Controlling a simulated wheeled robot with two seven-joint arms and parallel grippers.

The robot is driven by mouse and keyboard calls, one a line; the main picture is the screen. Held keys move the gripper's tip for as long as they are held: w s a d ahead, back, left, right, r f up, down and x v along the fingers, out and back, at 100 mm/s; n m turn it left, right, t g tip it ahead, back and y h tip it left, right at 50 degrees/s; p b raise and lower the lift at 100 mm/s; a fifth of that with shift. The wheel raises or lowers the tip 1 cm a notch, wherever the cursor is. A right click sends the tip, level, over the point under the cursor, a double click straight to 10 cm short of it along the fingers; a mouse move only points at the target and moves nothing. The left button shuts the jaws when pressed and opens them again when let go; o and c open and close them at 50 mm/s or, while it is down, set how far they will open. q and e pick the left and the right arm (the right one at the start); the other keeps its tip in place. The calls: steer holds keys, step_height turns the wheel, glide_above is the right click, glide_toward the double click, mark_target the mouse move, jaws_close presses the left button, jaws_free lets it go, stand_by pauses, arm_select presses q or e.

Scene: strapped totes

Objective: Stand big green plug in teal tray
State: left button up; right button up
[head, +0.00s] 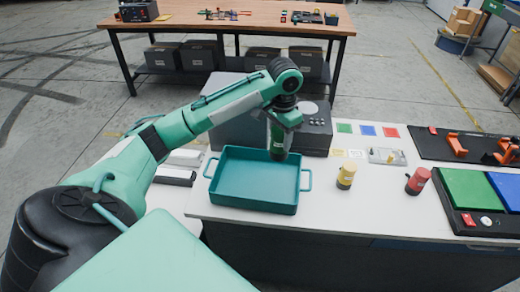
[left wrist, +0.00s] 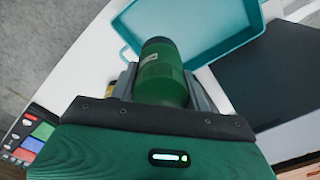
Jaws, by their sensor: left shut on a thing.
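The big green plug (head: 278,142) is held by my left gripper (head: 283,125) above the back right part of the teal tray. It hangs roughly upright in the head view. In the left wrist view the green plug (left wrist: 162,72) sits between the two fingers of the gripper (left wrist: 162,85), which are shut on it. The teal tray (head: 254,200) stands on the white table, empty, with a handle at each side. The tray (left wrist: 222,50) also shows beyond the plug in the left wrist view. Whether the plug touches the tray cannot be told. My right gripper is not in view.
A yellow plug (head: 346,176) and a red plug (head: 417,181) stand right of the tray. A dark grey box (head: 314,130) is behind it. Green and blue panels (head: 468,190) lie at the far right. The white table is clear in front of the yellow and red plugs.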

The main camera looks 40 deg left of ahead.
mark_target(280, 152)
arm_select(q)
step_height(280, 152, down, 13)
steer(key=p, duration=0.2)
steer(key=shift+p, duration=0.35)
step_height(280, 152, down, 5)
steer(key=shift+r+p, duration=0.1)
steer(key=shift+p, duration=0.4)
steer(key=o, duration=1.1)
steer(key=shift+f, duration=0.2)
steer(key=shift+o, duration=0.2)
step_height(280, 152, up, 12)
steer(key=b, duration=0.2)
steer(key=shift+d+r+b, duration=0.1)
steer(key=shift+r+b, duration=0.05)
steer(key=shift+b, duration=0.15)
